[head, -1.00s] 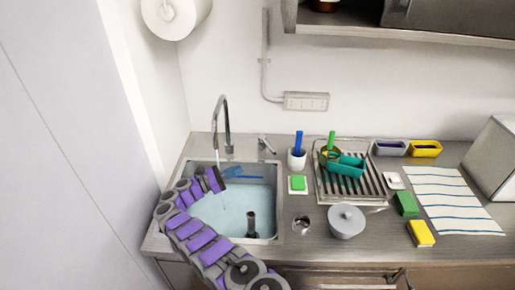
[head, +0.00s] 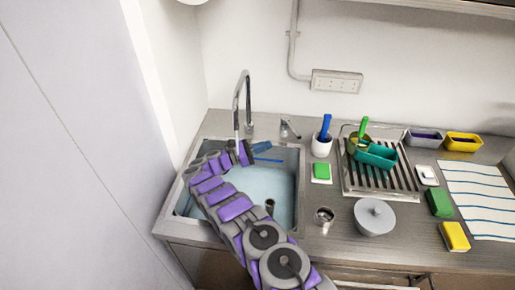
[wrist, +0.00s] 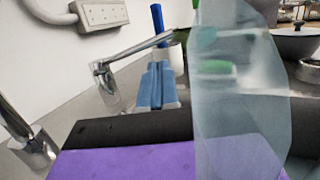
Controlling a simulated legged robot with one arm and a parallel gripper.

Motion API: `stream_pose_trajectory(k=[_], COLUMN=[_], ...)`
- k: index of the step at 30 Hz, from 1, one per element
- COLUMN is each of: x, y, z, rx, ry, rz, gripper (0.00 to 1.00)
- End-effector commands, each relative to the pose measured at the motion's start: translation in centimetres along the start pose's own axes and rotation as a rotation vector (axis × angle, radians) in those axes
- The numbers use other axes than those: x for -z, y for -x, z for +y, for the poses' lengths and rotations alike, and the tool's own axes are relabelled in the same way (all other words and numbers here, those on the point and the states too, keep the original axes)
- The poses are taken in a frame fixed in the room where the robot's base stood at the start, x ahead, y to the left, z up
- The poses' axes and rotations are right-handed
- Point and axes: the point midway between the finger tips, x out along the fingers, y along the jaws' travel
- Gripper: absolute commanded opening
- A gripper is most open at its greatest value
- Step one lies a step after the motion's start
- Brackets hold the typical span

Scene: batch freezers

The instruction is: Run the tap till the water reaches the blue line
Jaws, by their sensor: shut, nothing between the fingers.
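The tap (head: 246,100) arches over the sink (head: 299,190), and a clear stream of water (head: 236,128) falls from its spout. In the wrist view the stream (wrist: 240,100) is a broad translucent column in front of the camera. Pale blue water (head: 252,185) stands in the sink. The blue line (head: 268,160) shows on the sink's back wall; I cannot tell exactly how far the water is from it. The tap lever (head: 290,128) stands behind the sink, and its handle (wrist: 140,42) shows in the wrist view. My gripper (head: 266,147), with blue fingers (wrist: 157,75), is shut and empty, near the lever.
A dark standpipe (head: 270,206) stands in the sink. A wall stands close on the left.

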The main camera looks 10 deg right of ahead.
Motion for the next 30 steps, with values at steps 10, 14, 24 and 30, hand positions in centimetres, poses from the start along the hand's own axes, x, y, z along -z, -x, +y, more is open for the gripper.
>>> stream_pose_trajectory(k=[10, 14, 24, 30], x=[0.0, 0.2, 0.0, 0.0], y=[-5.7, -7.6, -9.2, -9.2], z=[-0.1, -0.1, 0.0, 0.0], rx=[0.003, 0.0, -0.001, -0.001], ry=[-0.001, 0.002, -0.001, -0.001], rz=[0.001, 0.002, 0.001, 0.0], gripper=[0.0, 0.0, 0.0, 0.0])
